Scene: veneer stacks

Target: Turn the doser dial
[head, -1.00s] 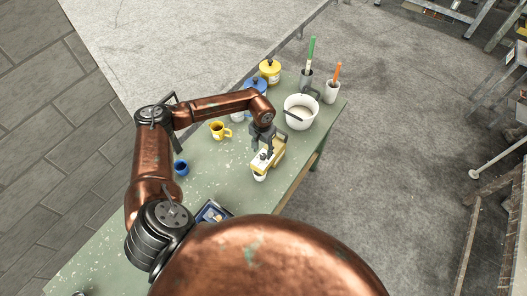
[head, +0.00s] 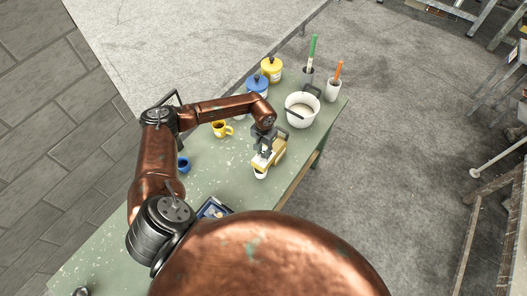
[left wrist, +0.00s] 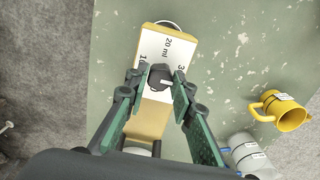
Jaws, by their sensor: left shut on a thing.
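The doser (head: 278,150) is a yellowish box near the right edge of the green table, with a white cup (head: 261,173) at its front end. In the left wrist view the doser's white face (left wrist: 170,45) shows the marking "20 ml" and other figures partly hidden by my fingers. The dark dial (left wrist: 160,77) sits in the middle of that face. My left gripper (head: 265,151) is over the doser. In the left wrist view my left gripper (left wrist: 159,84) has its fingers on both sides of the dial, shut on it. My right gripper is not in view.
A white bucket (head: 302,110) stands beyond the doser, near holders with green and orange-handled tools.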

